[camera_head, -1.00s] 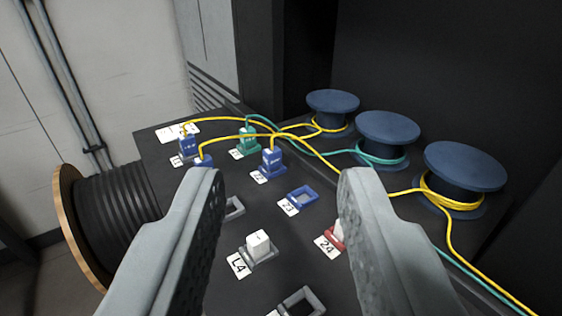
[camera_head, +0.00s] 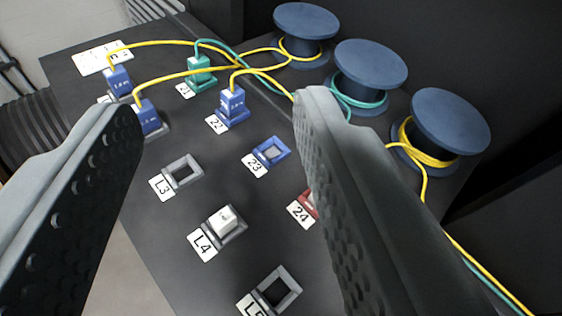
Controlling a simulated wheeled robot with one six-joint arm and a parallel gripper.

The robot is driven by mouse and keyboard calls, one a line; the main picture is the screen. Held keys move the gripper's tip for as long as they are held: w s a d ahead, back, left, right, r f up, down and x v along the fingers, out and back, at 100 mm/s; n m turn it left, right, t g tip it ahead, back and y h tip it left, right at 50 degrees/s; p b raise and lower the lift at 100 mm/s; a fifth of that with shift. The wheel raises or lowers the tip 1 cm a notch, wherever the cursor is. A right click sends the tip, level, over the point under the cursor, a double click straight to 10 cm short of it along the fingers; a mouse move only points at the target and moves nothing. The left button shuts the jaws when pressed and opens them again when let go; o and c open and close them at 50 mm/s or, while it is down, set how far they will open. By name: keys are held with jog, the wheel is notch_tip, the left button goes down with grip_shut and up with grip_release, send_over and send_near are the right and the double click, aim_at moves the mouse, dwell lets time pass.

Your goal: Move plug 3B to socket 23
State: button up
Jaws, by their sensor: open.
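Socket 23 (camera_head: 272,151) is an empty blue frame on the dark panel, its "23" card beside it. Three blue plugs with yellow cables stand upright in sockets: one at the far left (camera_head: 118,80), one just beyond my left fingertip (camera_head: 147,117), and one in socket 22 (camera_head: 232,104). Their printed labels are too small to read, so I cannot tell which is 3B. My gripper (camera_head: 215,106) is open and empty, its two fingers spread wide above the panel. The left finger partly covers the second blue plug's base area.
A green plug (camera_head: 201,71) sits in socket 21. My right finger partly hides red socket 24 (camera_head: 309,204). Blue spools (camera_head: 370,64) and cables line the right.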

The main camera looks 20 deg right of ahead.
jog(key=w+f+n+g, duration=0.3)
jog(key=w+g, duration=0.4)
jog(key=w, duration=0.5)
jog(key=n+g, duration=0.3)
jog(key=g, duration=0.4)
send_near(232, 91)
jog(key=shift+s+f, duration=0.2)
jog(key=shift+f, duration=0.15)
jog(key=shift+w+f+g, duration=0.3)
jog(key=shift+w+g, duration=0.1)
jog(key=shift+w, duration=0.15)
jog(key=shift+f, duration=0.1)
jog(key=shift+f, duration=4.4)
jog(key=shift+c, duration=0.5)
grip_shut()
